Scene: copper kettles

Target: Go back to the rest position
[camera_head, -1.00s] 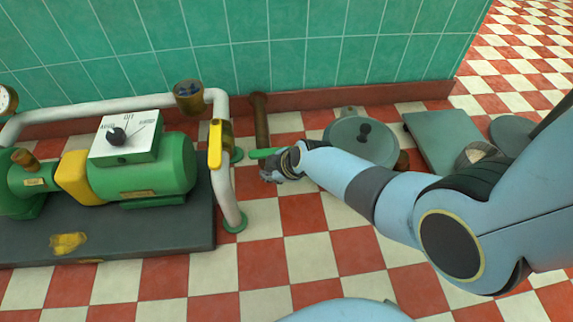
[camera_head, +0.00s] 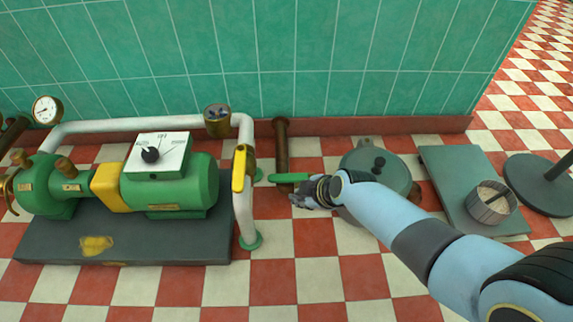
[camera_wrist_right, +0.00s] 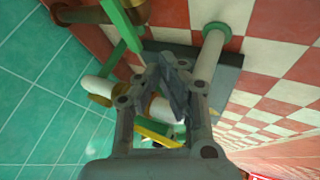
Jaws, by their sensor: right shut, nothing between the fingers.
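My right gripper (camera_head: 298,200) is in the middle of the head view, at the end of my pale blue right arm. It is shut and empty. In the right wrist view its grey fingers (camera_wrist_right: 168,72) meet at the tips with nothing between them. A green lever handle (camera_head: 290,178) on a brown pipe lies just above the gripper in the head view. The green handle also shows left of the fingers in the wrist view (camera_wrist_right: 124,24); I cannot tell whether they touch. My left gripper is in neither view.
A green pump (camera_head: 170,188) stands on a dark plinth (camera_head: 150,240) at left. A white pipe (camera_head: 243,205) with a yellow lever (camera_head: 239,168) rises nearby. A lidded pot (camera_head: 385,165) is partly behind my arm. A grey-green board (camera_head: 455,165) bears a small bucket (camera_head: 490,205). Front floor is clear.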

